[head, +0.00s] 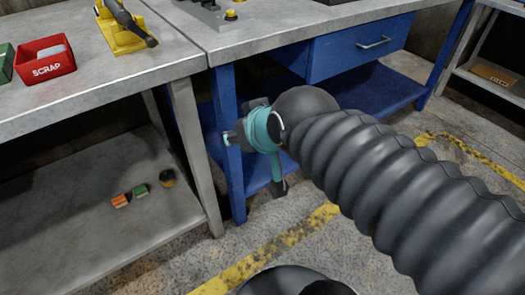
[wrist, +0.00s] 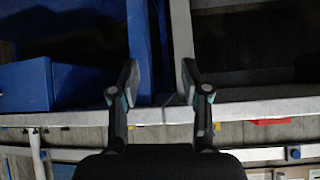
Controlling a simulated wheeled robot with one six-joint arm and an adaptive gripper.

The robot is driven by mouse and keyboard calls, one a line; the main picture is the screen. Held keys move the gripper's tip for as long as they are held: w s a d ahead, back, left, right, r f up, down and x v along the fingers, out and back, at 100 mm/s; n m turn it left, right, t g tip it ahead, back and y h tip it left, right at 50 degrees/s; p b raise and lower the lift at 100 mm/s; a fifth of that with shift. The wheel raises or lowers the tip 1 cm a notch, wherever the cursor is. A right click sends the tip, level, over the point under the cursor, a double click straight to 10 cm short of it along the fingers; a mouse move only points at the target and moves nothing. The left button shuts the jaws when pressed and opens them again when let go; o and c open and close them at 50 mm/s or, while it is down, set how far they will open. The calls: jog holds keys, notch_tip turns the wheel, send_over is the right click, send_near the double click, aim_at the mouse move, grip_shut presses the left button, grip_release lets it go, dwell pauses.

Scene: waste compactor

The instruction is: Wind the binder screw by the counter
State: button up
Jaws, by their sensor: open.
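I cannot make out a binder screw in either view. A grey-topped counter (head: 250,42) with blue legs and a blue drawer (head: 358,48) stands ahead. My gripper (wrist: 160,78) shows in the wrist view with its two dark fingers apart and nothing between them. Behind the gap in that view are a blue upright (wrist: 141,40) and a pale grey upright beside it. In the head view my gripper is low in front of the counter's near blue leg (head: 228,150), partly hidden by my arm.
A grey bench (head: 90,92) adjoins on the left, bearing a red SCRAP bin (head: 45,68) and a yellow device with a dark handle (head: 122,35). A grey fixture with a yellow knob (head: 231,15) stands on the counter. Small items lie on the lower shelf (head: 80,215).

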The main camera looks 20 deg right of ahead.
jog(key=shift+m+g+h, duration=0.3)
jog(key=shift+g+h, duration=0.2)
jog(key=shift+g, duration=0.4)
jog(key=shift+s+d+f, duration=0.65)
jog(key=shift+s+f, duration=0.05)
jog(key=shift+s, duration=0.2)
jog(key=shift+s+d+f, duration=0.65)
jog(key=shift+s+f, duration=0.05)
jog(key=shift+s, duration=0.2)
